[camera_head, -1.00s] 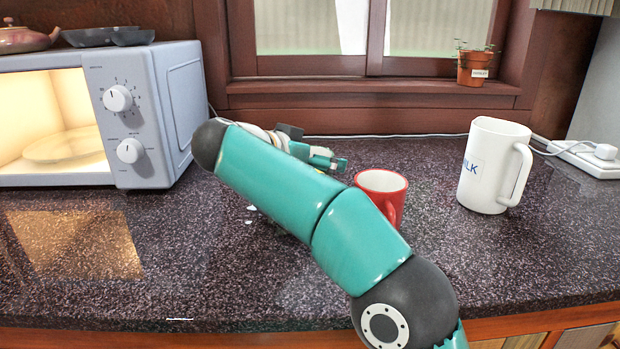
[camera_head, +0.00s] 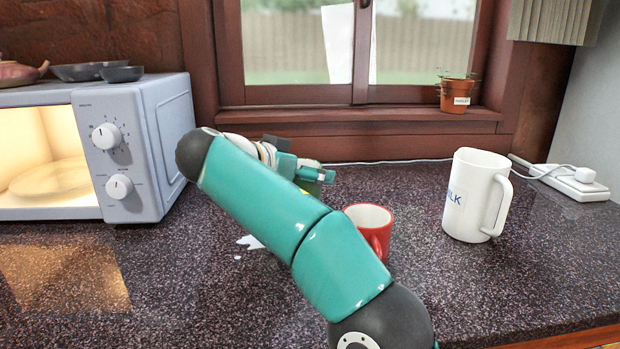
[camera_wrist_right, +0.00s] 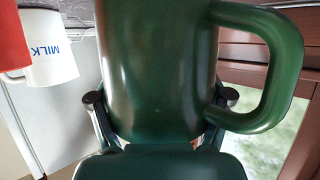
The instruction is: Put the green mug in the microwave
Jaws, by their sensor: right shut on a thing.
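The green mug (camera_wrist_right: 160,60) fills the middle of the right wrist view, its handle to the right. My right gripper (camera_wrist_right: 161,98) is shut on it, with a finger on each side. In the head view my right arm crosses the counter and its gripper (camera_head: 312,174) is behind the red mug; a sliver of green shows at it, the rest of the mug being hidden. The microwave (camera_head: 152,150) stands at the left with its lit cavity open to view and a glass plate (camera_head: 48,180) inside. My left gripper is not in view.
A red mug (camera_head: 368,218) stands close beside my right arm. A white MILK jug (camera_head: 468,195) and a power strip (camera_head: 575,183) are at the right. White bits (camera_head: 250,242) lie on the counter. The counter before the microwave (camera_head: 70,280) is clear.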

